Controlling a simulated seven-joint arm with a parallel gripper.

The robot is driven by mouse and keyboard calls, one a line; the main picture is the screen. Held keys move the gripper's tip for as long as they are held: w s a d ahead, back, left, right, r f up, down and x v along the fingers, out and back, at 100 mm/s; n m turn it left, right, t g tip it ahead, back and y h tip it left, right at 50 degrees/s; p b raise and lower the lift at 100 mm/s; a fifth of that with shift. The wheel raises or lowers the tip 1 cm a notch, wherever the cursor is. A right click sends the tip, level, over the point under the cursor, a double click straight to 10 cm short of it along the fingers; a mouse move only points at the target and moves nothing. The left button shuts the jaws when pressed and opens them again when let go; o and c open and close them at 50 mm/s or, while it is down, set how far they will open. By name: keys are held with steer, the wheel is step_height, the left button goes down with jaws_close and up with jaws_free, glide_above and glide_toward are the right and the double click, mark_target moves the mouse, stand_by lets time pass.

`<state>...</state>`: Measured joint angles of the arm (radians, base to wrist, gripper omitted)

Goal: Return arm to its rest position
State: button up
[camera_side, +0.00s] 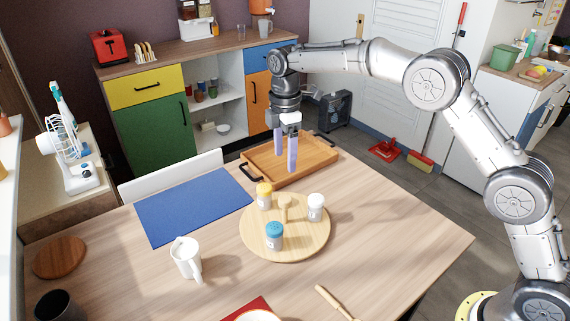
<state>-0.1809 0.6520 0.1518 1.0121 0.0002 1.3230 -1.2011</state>
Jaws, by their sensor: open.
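My gripper (286,160) hangs pointing down over the wooden tray (311,163) at the back right of the table. Its two pale violet fingers are apart, with nothing visible between them. My arm reaches in from the right side of the picture. I cannot tell whether the fingertips touch the tray. The tray has dark handles and its visible floor is bare.
A round board (257,243) holds a yellow-lidded jar (264,196), a blue-lidded jar (274,237), a white-lidded shaker (316,207) and a wooden post. A blue mat (192,207) and white mug (187,258) are left. The table's right edge is clear.

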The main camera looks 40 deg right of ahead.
steer(key=shift+r, duration=0.1)
steer(key=s+d+r+t, duration=0.1)
steer(key=s+d+r, duration=0.15)
steer(key=r, duration=0.45)
steer(key=s+d+r+t, duration=0.1)
steer(key=s+d+r, duration=0.15)
steer(key=r, duration=0.45)
steer(key=s+d+r+m+t, duration=0.1)
steer(key=s+r+m, duration=0.15)
steer(key=s, duration=0.45)
steer(key=s+d+r+m+t, duration=0.1)
steer(key=s+d+r+m, duration=0.1)
steer(key=s+r, duration=0.35)
steer(key=s+d+f+m+t, duration=0.1)
steer(key=s+f+m, duration=0.15)
steer(key=s, duration=0.45)
steer(key=s+d+f+m+t, duration=0.1)
steer(key=s+f+m, duration=0.15)
steer(key=s, duration=0.55)
steer(key=s+f+m, duration=0.5)
steer(key=f+m, duration=0.1)
steer(key=f, duration=0.3)
steer(key=shift+s, duration=0.3)
